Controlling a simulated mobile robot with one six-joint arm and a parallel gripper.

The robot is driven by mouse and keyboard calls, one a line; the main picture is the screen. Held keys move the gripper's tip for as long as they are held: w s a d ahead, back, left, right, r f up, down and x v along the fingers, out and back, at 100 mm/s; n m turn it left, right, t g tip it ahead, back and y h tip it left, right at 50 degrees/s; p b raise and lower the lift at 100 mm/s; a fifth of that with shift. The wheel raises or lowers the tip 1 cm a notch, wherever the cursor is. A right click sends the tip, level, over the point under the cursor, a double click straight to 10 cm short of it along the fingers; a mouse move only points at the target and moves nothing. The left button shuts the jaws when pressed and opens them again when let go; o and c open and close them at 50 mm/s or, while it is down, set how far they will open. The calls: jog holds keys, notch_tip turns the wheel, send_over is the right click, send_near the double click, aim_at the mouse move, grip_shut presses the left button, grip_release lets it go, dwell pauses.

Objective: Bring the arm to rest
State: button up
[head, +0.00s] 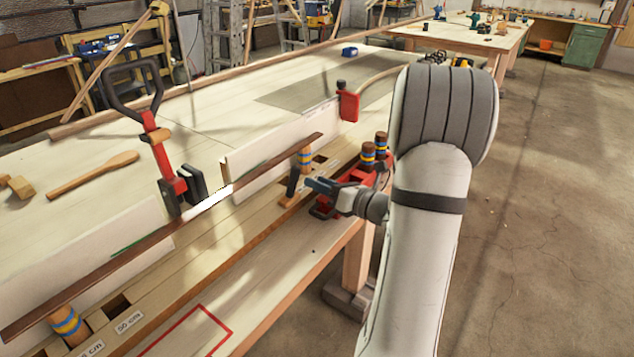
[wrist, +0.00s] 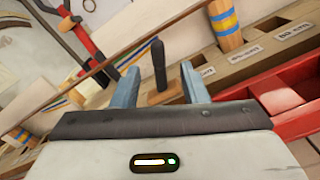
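My gripper (head: 311,184) is low over the front of the workbench, at the right end of the slotted wooden rail (head: 250,211). In the wrist view my gripper (wrist: 160,70) has its two blue fingers wide apart, with nothing held. A dark upright peg (wrist: 158,66) shows beyond and between the fingers, touching neither as far as I can see. A long brown lath (head: 110,262) with a white stretch runs along the rail. It rests by banded pegs at the near left (head: 68,325) and near my gripper (head: 305,160).
A red clamp (head: 160,150) with a black handle stands on the bench. A wooden mallet or spoon (head: 95,175) lies at left. A red tray (wrist: 295,110) is right of my gripper in the wrist view. Open floor (head: 540,210) lies at right.

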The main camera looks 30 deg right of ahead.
dwell(0.3)
jog(key=s+a+r+n+g+y+p, duration=0.1)
jog(key=s+a+n+g, duration=0.5)
jog(key=a+n, duration=0.35)
jog(key=s+a+r+n+g+y+p, duration=0.1)
jog(key=s+a+n+g+y, duration=0.1)
jog(key=s+a+n+g, duration=0.7)
jog(key=s+r+n+h+p, duration=0.1)
jog(key=s+n+h, duration=0.3)
jog(key=n, duration=0.4)
jog(key=s+d+r+n+t+h+p, duration=0.1)
jog(key=s+n+h, duration=0.3)
jog(key=n, duration=0.5)
jog(key=h, duration=0.2)
jog(key=shift+d+r+h, duration=0.15)
jog(key=shift+r+h, duration=0.05)
jog(key=shift+h, duration=0.2)
